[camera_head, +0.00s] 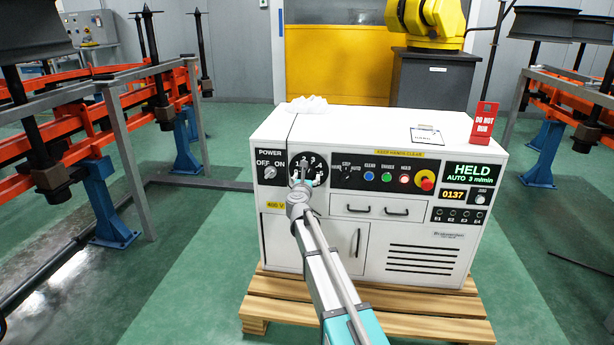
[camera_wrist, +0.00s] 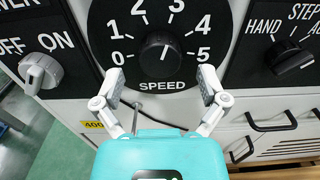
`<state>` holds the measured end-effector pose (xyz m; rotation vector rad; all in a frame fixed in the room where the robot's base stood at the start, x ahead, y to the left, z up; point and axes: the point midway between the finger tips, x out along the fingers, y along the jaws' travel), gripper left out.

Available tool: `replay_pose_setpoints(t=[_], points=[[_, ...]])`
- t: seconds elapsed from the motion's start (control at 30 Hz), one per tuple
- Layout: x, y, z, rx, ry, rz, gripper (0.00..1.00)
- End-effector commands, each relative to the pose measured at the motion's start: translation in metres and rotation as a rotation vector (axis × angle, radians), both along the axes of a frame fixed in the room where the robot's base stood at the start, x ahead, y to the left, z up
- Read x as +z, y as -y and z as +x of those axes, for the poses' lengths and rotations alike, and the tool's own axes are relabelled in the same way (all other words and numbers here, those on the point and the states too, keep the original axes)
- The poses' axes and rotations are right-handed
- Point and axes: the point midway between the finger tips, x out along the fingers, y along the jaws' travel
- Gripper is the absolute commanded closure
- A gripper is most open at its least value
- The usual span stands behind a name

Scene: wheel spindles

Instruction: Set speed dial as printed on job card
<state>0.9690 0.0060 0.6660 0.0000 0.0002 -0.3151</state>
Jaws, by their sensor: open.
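The speed dial is a black knob (camera_wrist: 160,57) on a round black plate numbered 0 to 5, with SPEED printed below. Its white mark points up and slightly right, roughly towards 3; I cannot read it exactly. My gripper (camera_wrist: 161,88) is open and empty, its fingers apart below and to either side of the knob. In the head view my gripper (camera_head: 302,184) partly covers the dial plate (camera_head: 309,163). The job card (camera_head: 426,135) appears to be the clipboard sheet on the cabinet top; its print is too small to read.
The power knob (camera_wrist: 41,72) is left of the dial and the mode selector (camera_wrist: 292,62) right. A green display (camera_head: 468,173) reads HELD, AUTO 3 m/min. Drawer handles are below.

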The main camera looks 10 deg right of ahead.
Motion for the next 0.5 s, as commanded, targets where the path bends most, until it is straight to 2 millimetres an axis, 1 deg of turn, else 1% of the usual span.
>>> replay_pose_setpoints(t=[0.03, 0.2, 0.5], points=[[0.0, 0.0016, 0.0071, 0.0, 0.0, 0.0, 0.08], [0.0, 0.0045, 0.0152, 0.0, 0.0, 0.0, 0.08], [0.0, 0.0055, 0.0165, 0.0, 0.0, 0.0, 0.08]])
